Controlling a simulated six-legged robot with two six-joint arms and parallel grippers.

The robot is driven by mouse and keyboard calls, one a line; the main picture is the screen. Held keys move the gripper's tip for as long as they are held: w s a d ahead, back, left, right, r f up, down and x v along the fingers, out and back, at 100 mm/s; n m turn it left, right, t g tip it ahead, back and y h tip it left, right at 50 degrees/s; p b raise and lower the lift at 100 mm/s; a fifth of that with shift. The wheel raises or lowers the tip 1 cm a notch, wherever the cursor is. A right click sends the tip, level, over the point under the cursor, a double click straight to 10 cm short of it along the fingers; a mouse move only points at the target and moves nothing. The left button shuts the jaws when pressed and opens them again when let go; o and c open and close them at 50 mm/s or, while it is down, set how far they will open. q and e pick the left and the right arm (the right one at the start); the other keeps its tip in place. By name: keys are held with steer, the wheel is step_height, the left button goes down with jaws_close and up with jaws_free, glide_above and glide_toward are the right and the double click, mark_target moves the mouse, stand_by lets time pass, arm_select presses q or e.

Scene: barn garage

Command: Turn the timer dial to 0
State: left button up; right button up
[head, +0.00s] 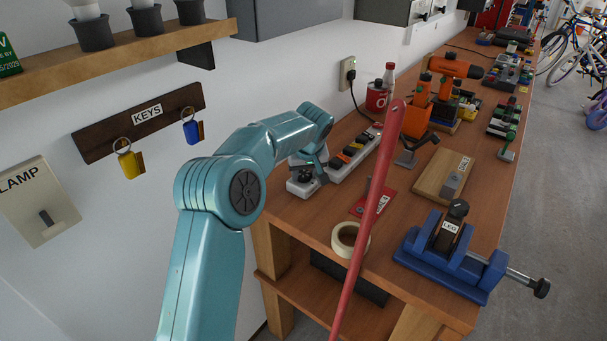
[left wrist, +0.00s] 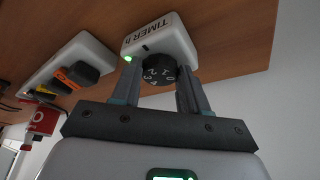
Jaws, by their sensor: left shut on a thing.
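The timer (left wrist: 182,48) is a white box labelled "TIMER h" on the wooden workbench, with a small green light at one corner. Its round black dial (left wrist: 160,74) carries pale number marks, too small to read surely. My left gripper (left wrist: 158,84) is shut on the dial, one finger on each side. In the head view the timer (head: 303,188) sits at the bench's near left end, and my left gripper (head: 317,166) hides part of it. My right gripper is not in view.
A white power strip (head: 352,155) with coloured plugs lies just beyond the timer. A long red bar (head: 365,220) crosses the head view in front of the bench. A tape roll (head: 345,243) and a blue vise (head: 440,262) stand near the front edge.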

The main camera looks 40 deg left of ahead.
arm_select(q)
steer(key=n, duration=0.1)
steer(key=n+g, duration=0.1)
steer(key=shift+w+d+r+n+y+p, duration=0.1)
steer(key=shift+w+r+n+y+p, duration=0.05)
steer(key=shift+n+y+p, duration=0.2)
steer(key=shift+w+r+n+g+p, duration=0.1)
steer(key=shift+n+g+p, duration=0.2)
steer(key=shift+n+p, duration=0.45)
steer(key=n+p, duration=0.2)
steer(key=n+g+p, duration=0.1)
steer(key=n+p, duration=0.1)
steer(key=p, duration=0.1)
steer(key=n+g+p, duration=0.1)
steer(key=n+p, duration=0.1)
steer(key=p, duration=0.1)
steer(key=shift+w+r, duration=0.1)
steer(key=shift+w, duration=0.2)
steer(key=shift+f+n+g+p, duration=0.2)
steer(key=shift+n+g+p, duration=0.2)
steer(key=shift+n+p, duration=0.35)
steer(key=o, duration=1.1)
steer(key=shift+c, duration=0.2)
